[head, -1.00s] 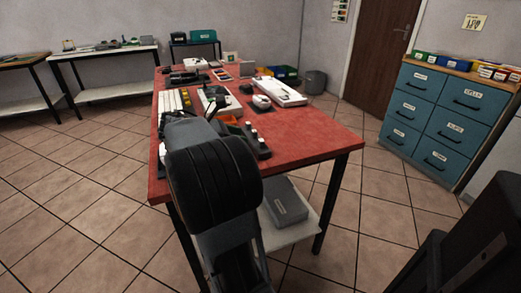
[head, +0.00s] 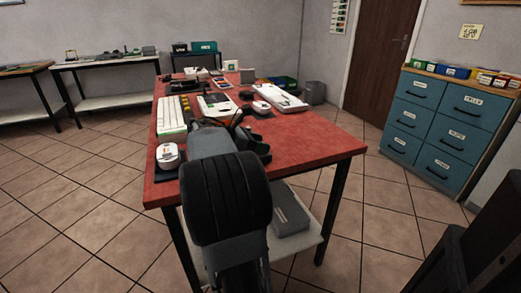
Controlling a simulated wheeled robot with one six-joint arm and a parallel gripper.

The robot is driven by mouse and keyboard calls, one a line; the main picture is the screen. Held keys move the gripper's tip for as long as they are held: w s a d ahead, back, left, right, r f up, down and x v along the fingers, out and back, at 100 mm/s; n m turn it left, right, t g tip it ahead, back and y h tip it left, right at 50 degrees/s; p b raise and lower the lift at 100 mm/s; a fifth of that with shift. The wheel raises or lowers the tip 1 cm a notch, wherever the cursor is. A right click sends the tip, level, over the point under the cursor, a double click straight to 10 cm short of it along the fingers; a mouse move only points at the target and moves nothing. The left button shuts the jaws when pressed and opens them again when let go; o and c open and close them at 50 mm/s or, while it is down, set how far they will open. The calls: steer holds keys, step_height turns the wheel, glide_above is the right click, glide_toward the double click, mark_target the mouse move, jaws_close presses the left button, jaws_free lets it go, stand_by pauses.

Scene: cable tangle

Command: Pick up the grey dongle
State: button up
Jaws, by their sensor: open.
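I cannot make out the grey dongle in the head view; it is too small to tell or hidden behind my arm. My arm reaches over the near part of the red table (head: 320,150). My gripper (head: 238,121) is mostly hidden beyond the arm; only dark parts show past its end, low over the table among the clutter. The jaws are open, and I see nothing held between them. Dark items lie just right of the arm, partly covered by it.
A white mouse-like device (head: 168,155) sits on a dark pad at the left edge. A pale keyboard (head: 172,115) and a long white device (head: 280,98) lie farther back. The table's right front is bare. A grey box (head: 290,212) is on the lower shelf. Blue drawers (head: 440,120) stand right.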

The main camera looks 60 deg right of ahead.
steer(key=shift+c, duration=0.5)
jaws_close()
steer(key=shift+r, duration=0.1)
steer(key=shift+r+p, duration=0.5)
steer(key=shift+r, duration=0.1)
step_height(320, 180, up, 3)
steer(key=shift+f+p, duration=0.15)
steer(key=shift+p, duration=0.85)
steer(key=w+a+r+p, duration=0.2)
steer(key=w+r+p, duration=0.1)
steer(key=w, duration=0.3)
steer(key=w+a+r+p, duration=0.3)
steer(key=w+r+p, duration=0.1)
steer(key=w+r, duration=0.2)
steer(key=shift+w+a, duration=0.3)
steer(key=shift+w, duration=0.15)
